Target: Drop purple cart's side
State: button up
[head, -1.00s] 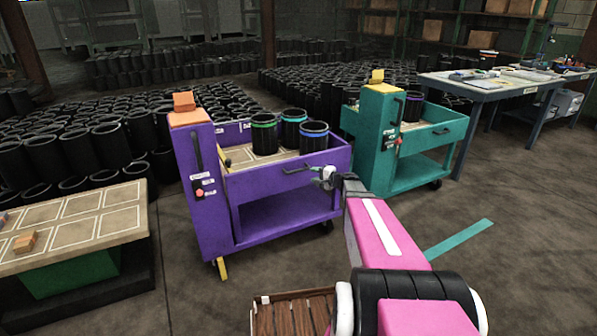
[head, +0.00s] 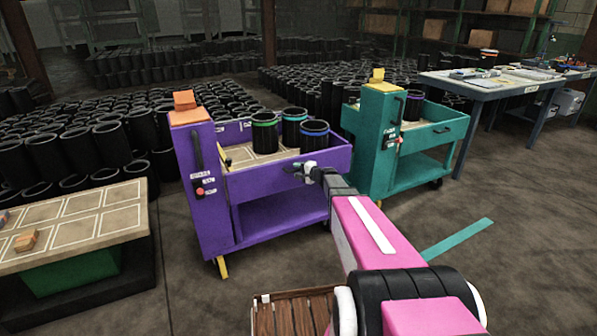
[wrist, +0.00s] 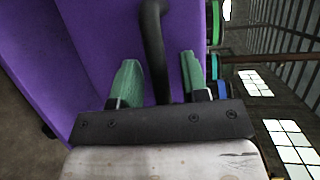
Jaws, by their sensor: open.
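The purple cart (head: 205,230) stands left of centre in the head view. Its near side (head: 255,188) is up, in front of the cart's deck. My gripper (head: 306,170) is at that side's black handle, which it mostly hides in the head view. In the wrist view, the black handle (wrist: 152,30) runs down between the two green fingertips of my open gripper (wrist: 160,75), with a gap to each finger. I cannot tell how deep the handle sits between the fingers.
Several black sleeves with green, teal and blue bands (head: 293,128) stand on the purple cart. A teal cart (head: 376,150) stands close on its right. A low table (head: 120,222) is at the left. Open floor (head: 500,260) lies to the right.

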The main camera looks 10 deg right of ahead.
grip_shut()
jog(key=shift+s, duration=0.1)
